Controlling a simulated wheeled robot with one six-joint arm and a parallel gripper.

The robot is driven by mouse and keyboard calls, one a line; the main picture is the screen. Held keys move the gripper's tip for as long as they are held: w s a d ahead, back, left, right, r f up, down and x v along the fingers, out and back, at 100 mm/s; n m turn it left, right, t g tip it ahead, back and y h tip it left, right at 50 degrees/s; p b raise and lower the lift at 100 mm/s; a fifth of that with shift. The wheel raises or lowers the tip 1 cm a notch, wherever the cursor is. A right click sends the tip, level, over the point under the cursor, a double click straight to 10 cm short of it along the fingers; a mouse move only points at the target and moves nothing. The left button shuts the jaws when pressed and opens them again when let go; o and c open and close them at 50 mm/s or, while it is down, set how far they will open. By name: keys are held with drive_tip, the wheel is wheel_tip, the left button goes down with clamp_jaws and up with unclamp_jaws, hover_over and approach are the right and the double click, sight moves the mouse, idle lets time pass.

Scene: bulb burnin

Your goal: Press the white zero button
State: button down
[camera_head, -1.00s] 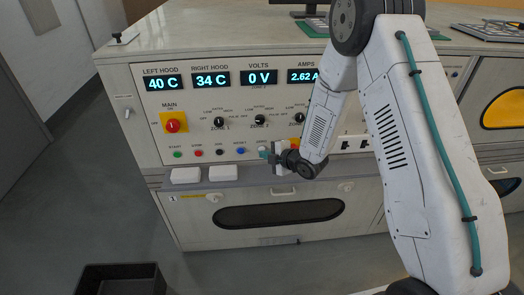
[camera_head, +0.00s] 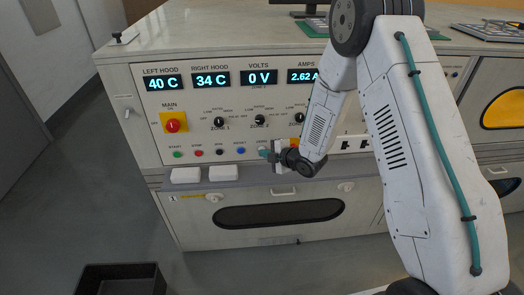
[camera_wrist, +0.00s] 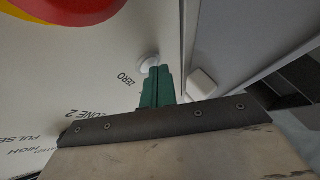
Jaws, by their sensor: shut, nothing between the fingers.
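The white zero button (camera_wrist: 149,62) is a small round knob on the pale panel in the wrist view, beside the printed word ZERO. My gripper (camera_wrist: 157,72) has its green fingers shut and empty, with the tips overlapping the button's near edge. I cannot tell whether the tips touch it or the button is pressed in. In the head view my gripper (camera_head: 266,154) is close to the panel at the right end of the lower button row, and the button is largely hidden there. The volts display (camera_head: 262,78) reads 0 V.
A red main knob (camera_head: 173,123) on a yellow plate and a blue button (camera_head: 241,150) are left of my gripper. A narrow grey ledge (camera_head: 222,175) with white blocks (camera_head: 186,175) runs below. In the wrist view a red-and-yellow control (camera_wrist: 65,10) fills the upper left.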

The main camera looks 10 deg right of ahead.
drive_tip(key=shift+s, duration=0.8)
drive_tip(key=shift+s+a, duration=0.15)
drive_tip(key=shift+s, duration=1.1)
drive_tip(key=shift+s+a, duration=0.1)
drive_tip(key=shift+s, duration=1.15)
